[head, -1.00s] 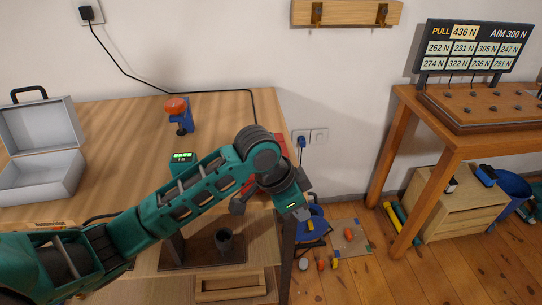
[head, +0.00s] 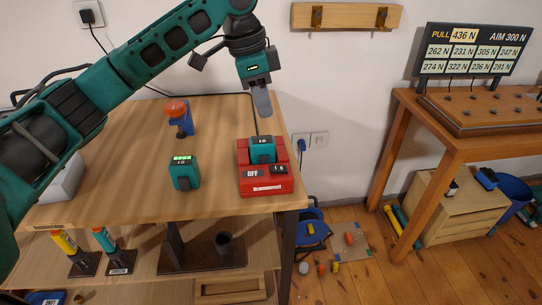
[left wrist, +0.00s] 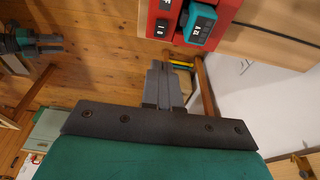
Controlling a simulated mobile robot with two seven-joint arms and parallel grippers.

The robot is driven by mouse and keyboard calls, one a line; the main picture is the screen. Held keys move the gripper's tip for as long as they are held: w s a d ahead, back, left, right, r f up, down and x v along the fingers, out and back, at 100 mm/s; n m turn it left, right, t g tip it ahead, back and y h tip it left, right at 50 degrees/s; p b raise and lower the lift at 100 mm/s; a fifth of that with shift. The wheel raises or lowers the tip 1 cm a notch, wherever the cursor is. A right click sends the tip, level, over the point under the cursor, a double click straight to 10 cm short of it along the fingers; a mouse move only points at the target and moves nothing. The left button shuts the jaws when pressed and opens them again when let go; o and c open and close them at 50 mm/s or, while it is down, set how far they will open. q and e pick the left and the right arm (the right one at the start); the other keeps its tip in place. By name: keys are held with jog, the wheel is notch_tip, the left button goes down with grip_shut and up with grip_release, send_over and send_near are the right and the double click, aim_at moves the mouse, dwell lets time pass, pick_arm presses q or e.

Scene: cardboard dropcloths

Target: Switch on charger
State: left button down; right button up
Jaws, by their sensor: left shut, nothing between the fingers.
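The red charger (head: 266,184) stands on the workbench near its right front corner. Its front has an "OFF" sign and a small dark rocker switch (head: 278,170) marked with 0 and I. A teal battery (head: 262,151) sits in its top. In the left wrist view the charger (left wrist: 160,7) is at the top edge, with the switch (left wrist: 163,27) on its face. My left gripper (head: 262,105) is shut and empty, above and behind the charger, apart from it. Its fingers also show in the left wrist view (left wrist: 160,85), pointing up. The right gripper is not in the head view.
A second teal battery (head: 184,172) with green lights stands left of the charger. An orange and blue tool (head: 178,117) stands behind it. A cable runs along the bench's back. In the left wrist view, a teal and dark part, possibly my right arm, shows at the left edge.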

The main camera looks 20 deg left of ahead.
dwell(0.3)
pick_arm(q)
jog(key=b, duration=0.3)
send_near(274, 168)
jog(key=x, duration=0.5)
jog(key=shift+w+d, duration=0.2)
jog(key=shift+d, duration=0.1)
jog(key=shift+a+f, duration=0.1)
jog(key=shift+f, duration=0.65)
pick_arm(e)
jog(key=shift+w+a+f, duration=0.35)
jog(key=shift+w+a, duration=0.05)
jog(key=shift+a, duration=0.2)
pick_arm(q)
jog(key=shift+s+f+p, duration=0.1)
jog(key=shift+p, duration=0.2)
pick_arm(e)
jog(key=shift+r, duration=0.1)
